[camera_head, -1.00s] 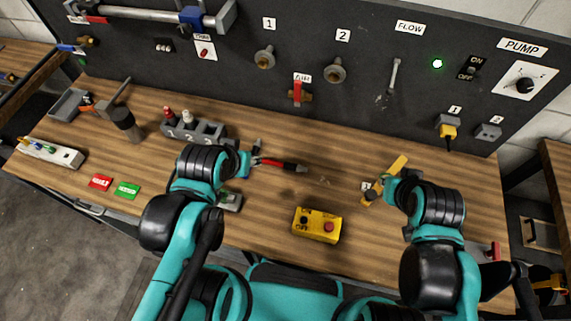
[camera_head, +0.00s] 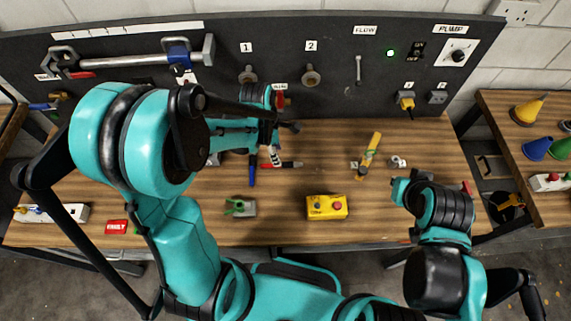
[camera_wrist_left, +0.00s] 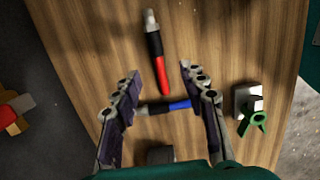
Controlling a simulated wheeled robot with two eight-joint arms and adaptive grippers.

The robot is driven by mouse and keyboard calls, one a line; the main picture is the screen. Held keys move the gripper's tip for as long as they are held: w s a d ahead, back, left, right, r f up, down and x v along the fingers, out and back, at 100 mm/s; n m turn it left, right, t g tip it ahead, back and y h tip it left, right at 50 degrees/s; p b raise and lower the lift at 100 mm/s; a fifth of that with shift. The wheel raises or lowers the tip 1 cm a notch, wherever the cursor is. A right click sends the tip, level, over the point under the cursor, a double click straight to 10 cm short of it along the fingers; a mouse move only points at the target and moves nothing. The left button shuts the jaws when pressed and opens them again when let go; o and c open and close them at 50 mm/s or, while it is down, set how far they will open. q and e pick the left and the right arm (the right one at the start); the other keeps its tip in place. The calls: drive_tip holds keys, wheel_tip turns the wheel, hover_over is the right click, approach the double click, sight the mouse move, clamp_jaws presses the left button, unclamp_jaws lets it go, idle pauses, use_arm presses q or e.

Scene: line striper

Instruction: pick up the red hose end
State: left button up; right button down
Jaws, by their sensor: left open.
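The red hose end (camera_head: 286,164), with a black sleeve and a metal tip, lies on the wooden bench (camera_head: 300,225). In the left wrist view the red hose end (camera_wrist_left: 155,52) lies ahead of my left gripper (camera_wrist_left: 160,75), its red part reaching between the open, empty fingers. A blue hose end (camera_wrist_left: 170,106) lies crosswise nearer the palm; it also shows in the head view (camera_head: 253,172). In the head view my left gripper (camera_head: 270,140) is above the bench beside the hose ends, partly hidden by its arm. My right gripper (camera_head: 402,187) is at the right, fingers unclear.
A grey block with a green clip (camera_head: 240,207) and a yellow button box (camera_head: 327,207) stand nearer me. A yellow tool (camera_head: 370,152) lies to the right. The dark panel (camera_head: 335,95) with fittings and a red-handled valve (camera_head: 281,100) stands behind. The bench between the boxes is clear.

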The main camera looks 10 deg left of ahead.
use_arm(q)
drive_tip(key=f, duration=0.2)
drive_tip(key=f+b, duration=0.1)
drive_tip(key=f, duration=0.1)
drive_tip(key=d+f+b, duration=0.1)
drive_tip(key=f, duration=0.2)
drive_tip(key=shift+w+d, duration=0.1)
drive_tip(key=shift+w, duration=0.3)
clamp_jaws()
